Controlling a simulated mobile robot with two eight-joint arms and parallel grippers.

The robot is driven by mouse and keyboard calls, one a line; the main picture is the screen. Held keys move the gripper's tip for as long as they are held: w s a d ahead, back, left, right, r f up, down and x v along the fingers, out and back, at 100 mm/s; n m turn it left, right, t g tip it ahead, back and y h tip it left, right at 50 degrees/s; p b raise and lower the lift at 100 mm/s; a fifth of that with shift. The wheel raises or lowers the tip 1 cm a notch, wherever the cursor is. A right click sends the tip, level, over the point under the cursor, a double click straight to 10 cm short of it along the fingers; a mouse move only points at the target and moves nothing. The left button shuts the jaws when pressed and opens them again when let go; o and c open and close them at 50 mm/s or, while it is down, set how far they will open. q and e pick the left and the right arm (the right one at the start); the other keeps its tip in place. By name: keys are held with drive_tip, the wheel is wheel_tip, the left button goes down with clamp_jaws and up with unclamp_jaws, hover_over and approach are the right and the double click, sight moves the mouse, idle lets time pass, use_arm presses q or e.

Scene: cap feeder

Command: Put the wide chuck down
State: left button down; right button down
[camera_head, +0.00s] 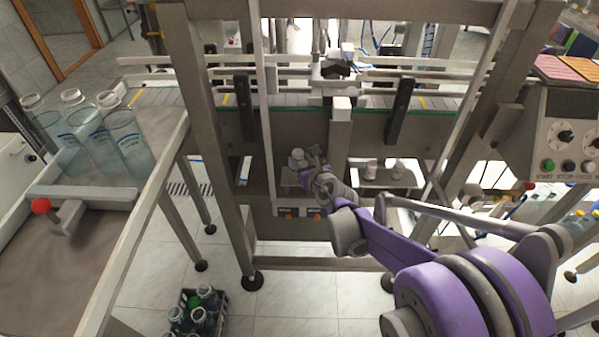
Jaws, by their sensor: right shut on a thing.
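My right gripper (311,163) is at the end of the purple arm, low inside the machine frame and below the conveyor. It is shut on a small grey rounded piece (297,157), which looks like the wide chuck, though it is too small to be sure. The piece is just above or at the left part of a pale shelf (290,179); I cannot tell whether it touches. Two small pale pieces, one (371,168) left of the other (398,168), stand on the right part of the shelf (385,182). My left gripper is not in view.
Steel frame posts (219,150) stand left of the arm. The conveyor (290,100) runs above it. A control panel (568,140) is at the right. A table with large clear bottles (127,135) is at the left. A crate of bottles (219,325) stands on the floor.

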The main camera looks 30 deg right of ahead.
drive_tip(key=shift+w+f+b, duration=0.1)
drive_tip(key=shift+f+b, duration=0.25)
drive_tip(key=shift+f, duration=1.7)
drive_tip(key=shift+f, duration=0.1)
drive_tip(key=shift+c, duration=2.3)
unclamp_jaws()
